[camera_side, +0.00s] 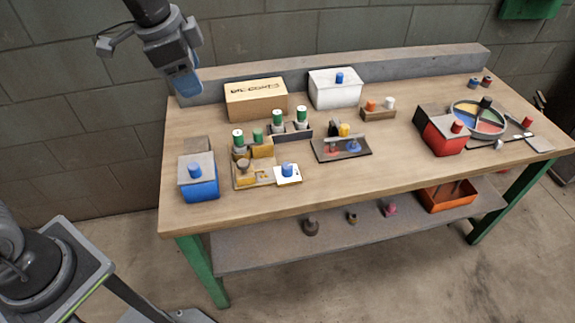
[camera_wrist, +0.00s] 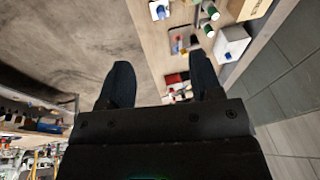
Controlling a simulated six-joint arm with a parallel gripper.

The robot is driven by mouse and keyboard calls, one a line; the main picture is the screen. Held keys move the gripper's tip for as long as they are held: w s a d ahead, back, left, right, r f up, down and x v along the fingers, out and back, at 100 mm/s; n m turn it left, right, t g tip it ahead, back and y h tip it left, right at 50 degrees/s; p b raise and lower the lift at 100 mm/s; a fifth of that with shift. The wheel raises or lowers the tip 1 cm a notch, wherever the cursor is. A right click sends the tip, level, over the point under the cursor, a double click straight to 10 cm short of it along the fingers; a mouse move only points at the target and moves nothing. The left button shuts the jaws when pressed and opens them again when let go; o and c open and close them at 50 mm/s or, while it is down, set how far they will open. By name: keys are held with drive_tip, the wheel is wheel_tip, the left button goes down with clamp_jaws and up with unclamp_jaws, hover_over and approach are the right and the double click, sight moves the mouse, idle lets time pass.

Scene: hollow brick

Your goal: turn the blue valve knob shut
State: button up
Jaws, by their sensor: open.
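Several blue knobs show in the side view, and I cannot tell which is the valve's. One blue knob (camera_side: 287,169) stands upright on a small white plate (camera_side: 293,180) near the bench's front. Another blue knob (camera_side: 195,170) tops a blue box (camera_side: 200,190) at the left. A third blue knob (camera_side: 339,78) tops a white box (camera_side: 336,95) at the back. A dark plate (camera_side: 328,156) also carries a blue part. My gripper (camera_side: 185,84) is open and empty, high above the bench's back left corner, apart from everything. Its spread fingers show in the wrist view (camera_wrist: 161,80).
A cardboard box (camera_side: 257,106) and several green-capped cylinders stand around the left middle of the bench (camera_side: 380,180). A red box (camera_side: 442,135) and a colored round tray (camera_side: 478,118) stand at the right. A raised grey ledge (camera_side: 420,66) runs along the back. The bench's front strip is mostly clear.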

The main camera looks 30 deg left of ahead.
drive_tip(key=w+d+f+m+g, duration=0.2)
drive_tip(key=w+d+f+m, duration=0.35)
drive_tip(key=w+f, duration=0.45)
drive_tip(key=m+g, duration=0.1)
drive_tip(key=m, duration=0.5)
hover_over(288, 165)
wheel_tip(288, 165, down, 11)
wheel_tip(288, 165, down, 13)
drive_tip(key=shift+s, duration=0.1)
drive_tip(key=c, duration=0.9)
